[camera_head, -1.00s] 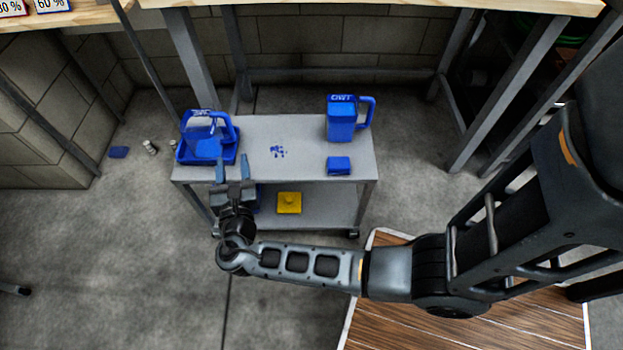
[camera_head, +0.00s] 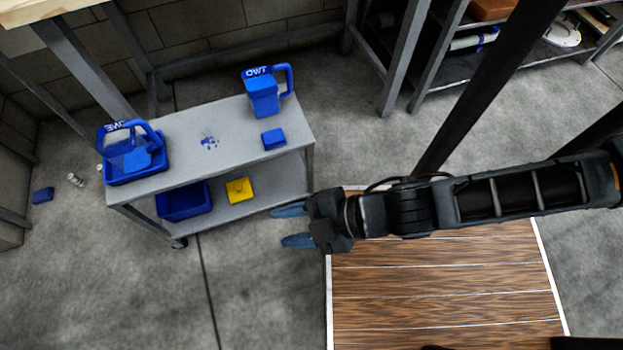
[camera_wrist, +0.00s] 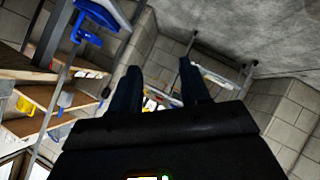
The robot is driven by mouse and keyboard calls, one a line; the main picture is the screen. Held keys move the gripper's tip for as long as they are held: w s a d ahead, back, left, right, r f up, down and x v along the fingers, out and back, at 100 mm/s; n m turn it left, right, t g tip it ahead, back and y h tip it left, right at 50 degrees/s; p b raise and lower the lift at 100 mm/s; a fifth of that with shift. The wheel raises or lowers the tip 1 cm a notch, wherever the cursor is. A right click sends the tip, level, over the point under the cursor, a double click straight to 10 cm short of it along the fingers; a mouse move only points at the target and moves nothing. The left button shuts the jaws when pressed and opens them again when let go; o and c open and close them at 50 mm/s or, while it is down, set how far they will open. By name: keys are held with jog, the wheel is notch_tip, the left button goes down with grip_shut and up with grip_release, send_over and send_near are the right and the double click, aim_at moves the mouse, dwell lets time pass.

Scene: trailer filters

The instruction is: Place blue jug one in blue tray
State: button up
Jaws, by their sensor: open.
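One blue jug (camera_head: 128,152) with a loop handle stands in the blue tray (camera_head: 134,178) at the left end of the cart top. A second blue jug (camera_head: 263,98) stands upright at the cart's back right, outside the tray. I cannot tell which jug is number one. My gripper (camera_head: 284,226) is open and empty, with two blue fingers pointing left, right of the cart's front. Its fingers also show apart in the wrist view (camera_wrist: 160,85).
The grey cart (camera_head: 228,136) also bears a small blue block (camera_head: 273,139). Its lower shelf holds a blue bin (camera_head: 184,203) and a yellow item (camera_head: 239,190). A wood-topped platform (camera_head: 440,290) lies below my arm. Concrete floor in front of the cart is clear.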

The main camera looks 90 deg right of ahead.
jog(key=s+r+m+t, duration=0.3)
jog(key=r+m, duration=0.4)
jog(key=r, duration=0.8)
jog(key=shift+s+r+m+y, duration=0.25)
jog(key=shift+r+m+y, duration=0.05)
jog(key=shift+r+m, duration=0.1)
